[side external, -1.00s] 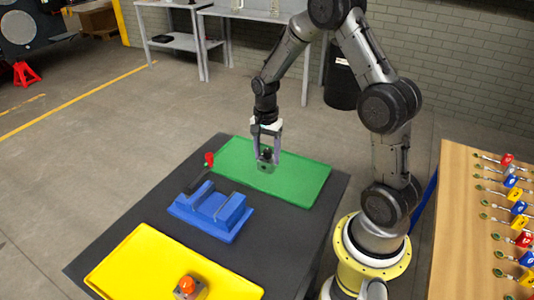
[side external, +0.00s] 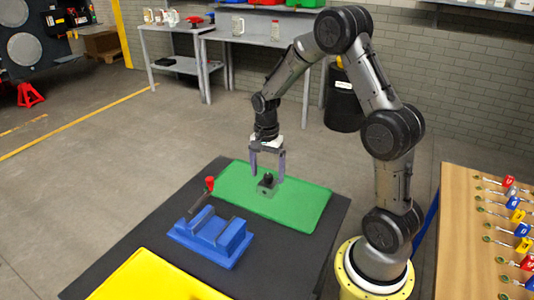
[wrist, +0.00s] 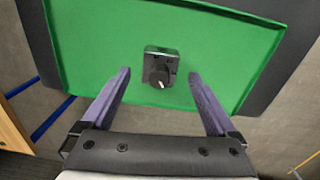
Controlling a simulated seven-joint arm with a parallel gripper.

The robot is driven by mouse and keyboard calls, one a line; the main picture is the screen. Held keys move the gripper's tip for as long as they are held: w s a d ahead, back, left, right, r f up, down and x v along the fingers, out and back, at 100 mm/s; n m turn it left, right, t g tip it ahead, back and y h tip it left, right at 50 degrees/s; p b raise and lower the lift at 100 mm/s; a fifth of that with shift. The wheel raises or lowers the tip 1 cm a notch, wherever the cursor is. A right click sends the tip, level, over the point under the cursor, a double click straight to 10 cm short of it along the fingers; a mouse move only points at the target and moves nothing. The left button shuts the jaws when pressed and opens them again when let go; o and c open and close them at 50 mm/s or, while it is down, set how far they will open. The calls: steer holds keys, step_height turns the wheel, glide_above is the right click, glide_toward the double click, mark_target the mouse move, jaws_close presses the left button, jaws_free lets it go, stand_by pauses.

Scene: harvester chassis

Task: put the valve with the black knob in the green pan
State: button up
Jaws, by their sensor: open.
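The valve with the black knob (side external: 267,184) sits in the green pan (side external: 303,205), left of the pan's middle. In the wrist view the valve (wrist: 161,66) shows as a dark grey block with a round black knob, resting on the green pan floor (wrist: 100,40). My gripper (side external: 267,178) is open just above the valve. In the wrist view the two fingers of my gripper (wrist: 159,73) stand apart on either side of the valve, with clear gaps to it.
A blue fixture (side external: 213,238) stands on the black table (side external: 272,262) in front of the pan, with a red-handled part (side external: 203,193) beside it. A yellow tray (side external: 150,278) is at the near edge. A wooden bench (side external: 460,230) with several tagged keys stands at right.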

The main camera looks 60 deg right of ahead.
steer(key=s+a+r+n+t, duration=0.1)
steer(key=a+r+n, duration=0.1)
steer(key=r, duration=0.5)
steer(key=s+a+r+n, duration=0.1)
steer(key=s+a+r, duration=0.1)
steer(key=r, duration=0.5)
steer(key=s+a+r+n+t, duration=0.2)
steer(key=s+a+n, duration=0.3)
steer(key=s+n, duration=0.2)
steer(key=s+a+r+n+t, duration=0.2)
steer(key=s+a+n, duration=0.4)
steer(key=s+n, duration=0.1)
steer(key=shift+s+t, duration=0.4)
steer(key=shift+s, duration=0.45)
steer(key=shift+a, duration=0.1)
